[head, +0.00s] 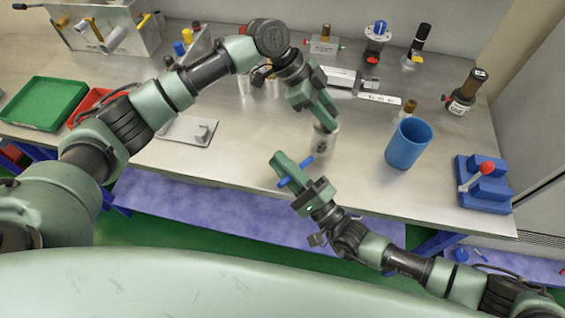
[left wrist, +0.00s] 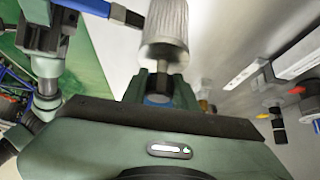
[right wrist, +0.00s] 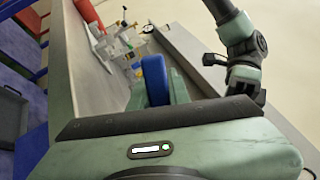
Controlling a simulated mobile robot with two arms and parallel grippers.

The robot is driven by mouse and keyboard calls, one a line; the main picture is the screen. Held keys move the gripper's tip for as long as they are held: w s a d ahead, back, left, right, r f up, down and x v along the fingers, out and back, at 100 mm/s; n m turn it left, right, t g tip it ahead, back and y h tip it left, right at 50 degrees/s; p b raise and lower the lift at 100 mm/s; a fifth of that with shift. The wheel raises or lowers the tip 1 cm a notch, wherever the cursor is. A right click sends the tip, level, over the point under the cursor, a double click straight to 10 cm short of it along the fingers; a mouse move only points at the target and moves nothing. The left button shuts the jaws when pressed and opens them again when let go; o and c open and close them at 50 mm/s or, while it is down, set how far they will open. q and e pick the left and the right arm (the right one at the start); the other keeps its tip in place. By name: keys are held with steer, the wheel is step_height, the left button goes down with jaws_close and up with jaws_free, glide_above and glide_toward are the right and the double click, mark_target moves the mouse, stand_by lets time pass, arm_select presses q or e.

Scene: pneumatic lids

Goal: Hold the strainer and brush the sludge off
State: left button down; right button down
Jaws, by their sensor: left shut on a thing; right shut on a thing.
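The strainer (head: 325,140) is a pale grey cylinder hanging below my left gripper (head: 322,118), which is shut on its narrower end above the front part of the bench. In the left wrist view the strainer (left wrist: 166,25) shows a ribbed, greyish side; I cannot make out how much sludge is on it. My right gripper (head: 285,166) is shut on the blue brush (head: 308,163), left of and nearer than the strainer. The brush handle fills the jaws in the right wrist view (right wrist: 155,80).
A blue cup (head: 408,145) stands right of the strainer, with a blue block with a red-knobbed lever (head: 484,182) farther right. A green tray (head: 43,103) and a grey plate (head: 188,130) lie left. Several valves and fittings line the back. The front middle bench is mostly clear.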

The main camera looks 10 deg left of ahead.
steer(key=shift+s+d+f, duration=0.1)
steer(key=shift+s+f, duration=0.1)
steer(key=shift+f, duration=0.45)
steer(key=shift+s+d+f, duration=0.1)
steer(key=shift+s+f, duration=0.05)
steer(key=shift+f, duration=0.45)
steer(key=shift+r, duration=0.1)
steer(key=shift+w+a+r, duration=0.1)
steer(key=shift+w+r, duration=0.05)
steer(key=shift+r, duration=0.3)
steer(key=shift+w+r, duration=0.3)
steer(key=shift+r, duration=0.55)
steer(key=shift+w+r, duration=0.15)
steer(key=shift+r, duration=0.65)
steer(key=shift+d+r, duration=0.1)
steer(key=shift+d, duration=0.1)
steer(key=shift+r, duration=0.45)
steer(key=shift+f, duration=0.1)
